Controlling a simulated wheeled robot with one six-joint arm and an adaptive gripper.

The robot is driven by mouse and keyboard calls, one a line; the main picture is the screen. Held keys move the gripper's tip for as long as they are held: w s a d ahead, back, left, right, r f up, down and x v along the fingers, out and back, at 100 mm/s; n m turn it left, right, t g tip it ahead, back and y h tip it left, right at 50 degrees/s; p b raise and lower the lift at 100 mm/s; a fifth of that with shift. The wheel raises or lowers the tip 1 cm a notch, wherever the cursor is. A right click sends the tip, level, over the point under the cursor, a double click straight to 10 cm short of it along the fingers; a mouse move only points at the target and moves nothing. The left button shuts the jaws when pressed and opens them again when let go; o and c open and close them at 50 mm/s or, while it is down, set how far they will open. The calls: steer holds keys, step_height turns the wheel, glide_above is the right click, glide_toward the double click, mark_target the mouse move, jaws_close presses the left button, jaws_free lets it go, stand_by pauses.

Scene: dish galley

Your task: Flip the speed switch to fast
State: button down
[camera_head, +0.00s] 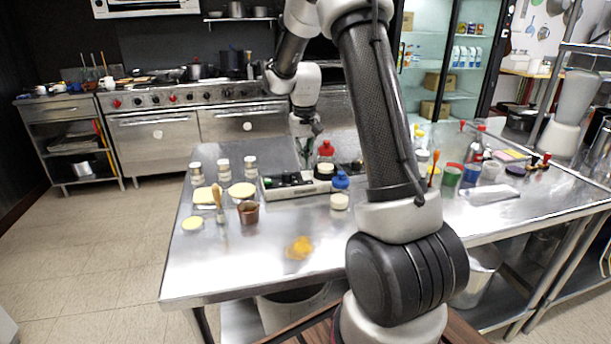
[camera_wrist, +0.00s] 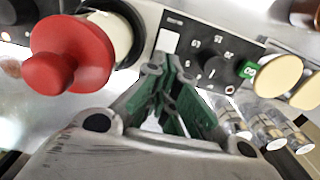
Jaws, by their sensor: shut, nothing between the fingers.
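A low control panel (camera_head: 290,190) with a black and white top lies on the steel table. In the wrist view the panel (camera_wrist: 172,32) shows a white section, a black dial (camera_wrist: 212,67) ringed by numbers, and a small green part (camera_wrist: 248,70). I cannot make out the speed switch or its setting; my fingers cover part of the panel. My gripper (camera_head: 306,160) points down over the panel. In the wrist view its green-padded fingertips (camera_wrist: 168,70) are together and empty, close to the panel beside the dial; contact cannot be told.
A red-topped container (camera_wrist: 68,55) is close left of my fingers in the wrist view. A blue-capped item (camera_head: 340,180) stands right of the panel. The table's front (camera_head: 235,265) is mostly clear.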

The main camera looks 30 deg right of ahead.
steer(key=shift+f, duration=1.2)
stand_by(0.5)
steer(key=shift+r, duration=3.5)
